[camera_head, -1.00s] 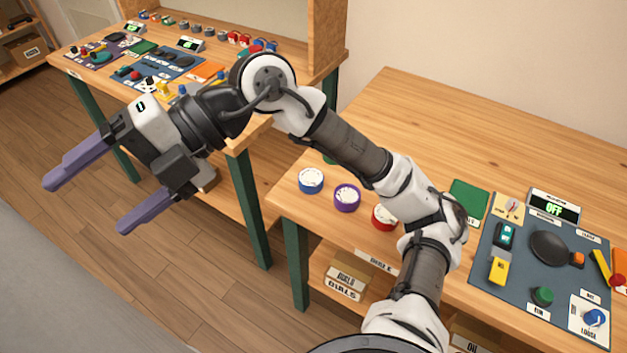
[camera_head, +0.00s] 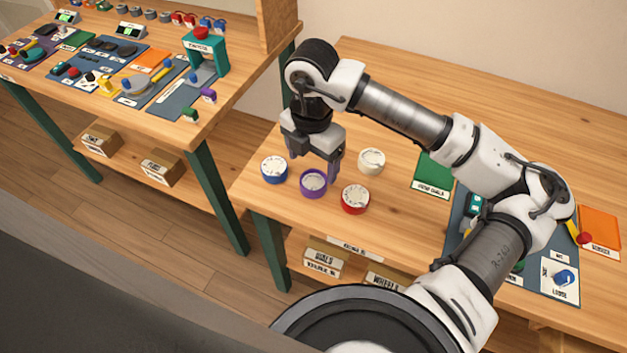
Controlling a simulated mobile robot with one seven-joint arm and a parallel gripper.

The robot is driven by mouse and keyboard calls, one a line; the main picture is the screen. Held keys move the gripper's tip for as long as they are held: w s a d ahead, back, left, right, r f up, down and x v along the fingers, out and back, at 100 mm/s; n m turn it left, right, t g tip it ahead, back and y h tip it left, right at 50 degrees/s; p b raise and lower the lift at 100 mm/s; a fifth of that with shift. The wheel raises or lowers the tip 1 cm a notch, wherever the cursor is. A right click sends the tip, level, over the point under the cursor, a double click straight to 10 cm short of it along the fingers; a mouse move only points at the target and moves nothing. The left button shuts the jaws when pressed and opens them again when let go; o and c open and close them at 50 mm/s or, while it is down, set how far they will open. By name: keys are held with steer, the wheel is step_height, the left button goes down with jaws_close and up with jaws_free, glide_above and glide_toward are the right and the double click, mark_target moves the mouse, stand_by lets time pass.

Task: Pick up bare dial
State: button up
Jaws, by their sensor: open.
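The bare dial (camera_head: 371,161) looks like the plain cream-white round one, lying on the wooden table behind the red-ringed dial (camera_head: 355,199). A purple-ringed dial (camera_head: 313,184) and a blue-ringed dial (camera_head: 274,169) lie to its left. My gripper (camera_head: 313,160) points down, open, with its fingers apart and nothing seen between them. It is left of the bare dial, over or just behind the purple-ringed dial. One finger overlaps that dial's edge in the picture; I cannot tell whether they touch. The table behind the gripper is hidden.
A green mat (camera_head: 434,173) and a blue-grey mat (camera_head: 459,226) with parts lie to the right, partly behind my arm. An orange mat (camera_head: 600,226) is at far right. A second table (camera_head: 185,128) full of parts stands to the left across a gap.

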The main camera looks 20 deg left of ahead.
steer(key=shift+w+d+f+p, duration=0.1)
steer(key=shift+f+p, duration=0.9)
steer(key=shift+f, duration=1.95)
steer(key=shift+c, duration=0.5)
steer(key=c, duration=1)
steer(key=shift+r, duration=0.15)
step_height(320, 180, up, 20)
steer(key=b, duration=0.3)
